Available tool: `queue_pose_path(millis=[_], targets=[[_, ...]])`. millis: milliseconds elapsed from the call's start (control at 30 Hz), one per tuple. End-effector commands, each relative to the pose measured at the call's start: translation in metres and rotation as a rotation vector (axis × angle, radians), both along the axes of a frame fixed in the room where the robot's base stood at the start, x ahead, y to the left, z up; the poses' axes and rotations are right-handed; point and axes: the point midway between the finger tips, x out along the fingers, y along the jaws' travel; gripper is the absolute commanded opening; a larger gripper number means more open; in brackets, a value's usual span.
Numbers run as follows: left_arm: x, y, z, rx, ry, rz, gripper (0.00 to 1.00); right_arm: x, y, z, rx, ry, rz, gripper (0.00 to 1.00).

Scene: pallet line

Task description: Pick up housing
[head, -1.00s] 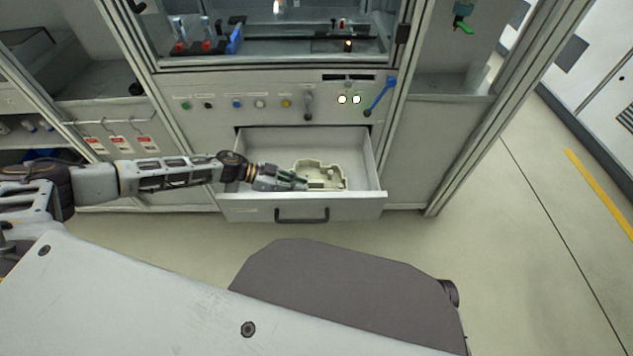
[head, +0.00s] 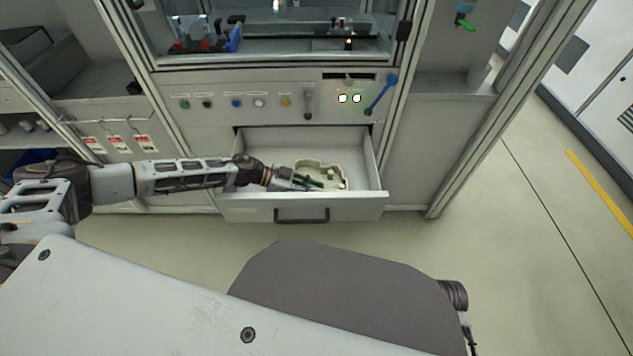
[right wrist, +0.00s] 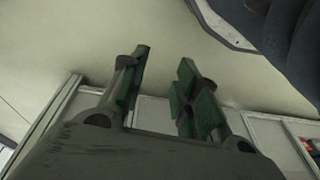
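The housing (head: 323,168) is a pale cream, irregular part lying in the open drawer (head: 262,150) below the machine's control panel. My left gripper (head: 313,183) reaches in from the left over the drawer and overlaps the housing's front left part. Its green-padded fingers lie across the housing in the picture. Whether they are open or closed on it is too small to tell. My right gripper (right wrist: 160,95) shows in the right wrist view with its green-padded fingers apart and nothing between them.
The drawer front with its dark handle (head: 302,214) sticks out from the cabinet. Above it are buttons and a blue lever (head: 381,94). Red-and-white tags (head: 118,143) hang on hooks at left. The floor at right is clear.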

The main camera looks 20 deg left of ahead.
Motion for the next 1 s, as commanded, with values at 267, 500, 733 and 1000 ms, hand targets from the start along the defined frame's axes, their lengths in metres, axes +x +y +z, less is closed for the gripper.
queue_pose_path(millis=[267,500,733,1000], targets=[[0.0,0.0,0.0,0.0,0.0,0.0,0.0,0.001,0.0,-0.001,-0.001,0.0,0.0,0.31],[0.0,0.0,0.0,0.0,0.0,0.0,0.0,0.001,0.0,-0.001,-0.001,0.0,0.001,0.31],[0.0,0.0,0.004,0.0,0.0,0.001,0.0,0.001,-0.001,0.0,-0.002,-0.001,0.0,0.31],[0.0,0.0,0.024,0.001,-0.003,0.0,0.0,0.001,-0.003,-0.005,-0.01,0.009,0.0,0.31]])
